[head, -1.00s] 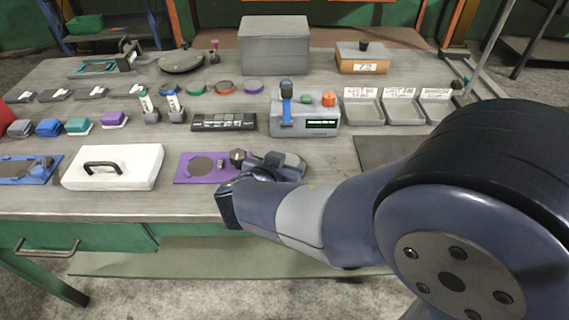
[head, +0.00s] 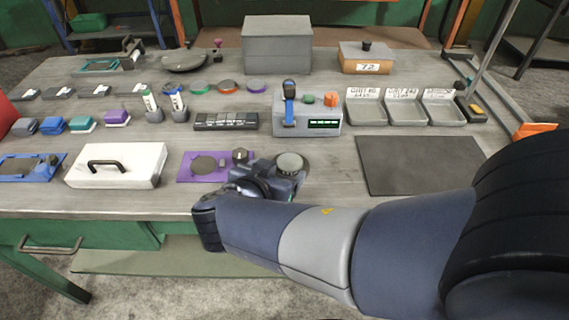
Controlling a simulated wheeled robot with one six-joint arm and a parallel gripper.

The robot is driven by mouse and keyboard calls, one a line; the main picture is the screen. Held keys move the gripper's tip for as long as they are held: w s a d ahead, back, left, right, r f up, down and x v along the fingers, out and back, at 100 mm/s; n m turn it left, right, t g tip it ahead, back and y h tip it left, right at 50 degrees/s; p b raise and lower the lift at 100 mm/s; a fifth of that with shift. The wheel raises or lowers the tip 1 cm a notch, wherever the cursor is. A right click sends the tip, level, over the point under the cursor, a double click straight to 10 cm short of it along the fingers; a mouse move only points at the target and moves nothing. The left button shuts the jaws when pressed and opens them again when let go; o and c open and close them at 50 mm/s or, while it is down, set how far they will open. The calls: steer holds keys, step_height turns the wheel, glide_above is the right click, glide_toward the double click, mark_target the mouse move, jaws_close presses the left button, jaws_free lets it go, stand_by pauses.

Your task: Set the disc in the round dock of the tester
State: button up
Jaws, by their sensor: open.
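The tester seems to be the grey box (head: 307,118) with a blue lever, a green and an orange button and a lit display, at mid-bench. A pale round piece with a dark rim (head: 290,163) lies in front of it; I cannot tell whether it is the disc or the round dock. My gripper (head: 282,178) is open, low over the bench just in front of this round piece; its fingertips are hard to make out. Several small coloured-rim discs, one orange (head: 228,87) and one purple (head: 257,87), lie in a row behind.
A purple plate (head: 187,178) with a dark circle and knob lies left of my gripper. Left of it are a white lidded case (head: 130,175) and a blue plate (head: 60,165). Three grey trays (head: 367,112) stand right of the box. A dark mat (head: 415,165) lies bare at right.

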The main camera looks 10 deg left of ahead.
steer(key=v, duration=0.5)
steer(key=shift+s+r, duration=0.2)
steer(key=shift+s, duration=0.15)
steer(key=shift+c, duration=0.3)
stand_by(0.6)
